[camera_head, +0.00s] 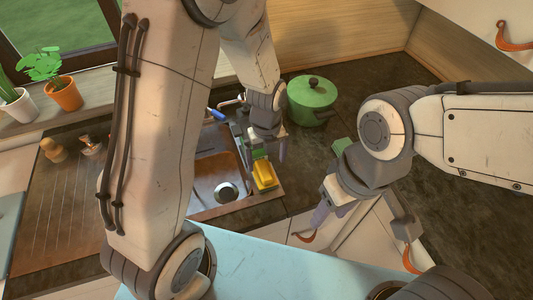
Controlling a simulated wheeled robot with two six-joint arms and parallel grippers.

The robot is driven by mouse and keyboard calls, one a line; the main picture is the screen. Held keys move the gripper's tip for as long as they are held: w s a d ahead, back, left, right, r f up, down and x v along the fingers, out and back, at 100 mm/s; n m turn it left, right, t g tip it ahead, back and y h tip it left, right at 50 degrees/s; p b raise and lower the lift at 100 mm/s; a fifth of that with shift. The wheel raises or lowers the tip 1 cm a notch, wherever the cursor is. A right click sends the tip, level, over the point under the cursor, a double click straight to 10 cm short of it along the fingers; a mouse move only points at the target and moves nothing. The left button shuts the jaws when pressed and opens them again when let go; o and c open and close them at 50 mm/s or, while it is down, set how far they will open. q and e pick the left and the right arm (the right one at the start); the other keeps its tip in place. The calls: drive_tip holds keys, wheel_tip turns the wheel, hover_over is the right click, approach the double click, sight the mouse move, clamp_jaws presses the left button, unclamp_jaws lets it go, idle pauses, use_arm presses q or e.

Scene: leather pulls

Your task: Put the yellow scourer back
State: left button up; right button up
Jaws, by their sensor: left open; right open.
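The yellow scourer (265,177) lies at the right rim of the sink (215,175). My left gripper (265,153) is open and points down just behind it, with a finger to either side of a small green piece (259,152). I cannot tell whether that piece belongs to the scourer or whether the fingers touch it. My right gripper (362,218) is open and empty, to the right of the scourer, over the front of the counter.
A green lidded pot (313,100) stands behind my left gripper. Another green item (340,146) shows beside my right wrist. Potted plants (65,94) stand on the sill. Drawers with orange leather pulls (303,237) are below my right gripper. The dark counter at right is clear.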

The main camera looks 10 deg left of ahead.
sight(267, 172)
use_arm(q)
wheel_tip(267, 172, up, 3)
drive_tip(key=shift+r, duration=0.2)
drive_tip(key=shift+s+d+r, duration=0.1)
drive_tip(key=shift+r, duration=0.15)
drive_tip(key=s+d+r+n, duration=0.3)
drive_tip(key=s+r+n, duration=0.2)
drive_tip(key=s+n, duration=0.4)
drive_tip(key=s+d+r+n+h, duration=0.1)
drive_tip(key=s+d+r+n, duration=0.2)
drive_tip(key=s+n, duration=0.6)
drive_tip(key=shift+r+n, duration=1.1)
drive_tip(key=shift+n, duration=0.9)
drive_tip(key=shift+d, duration=0.1)
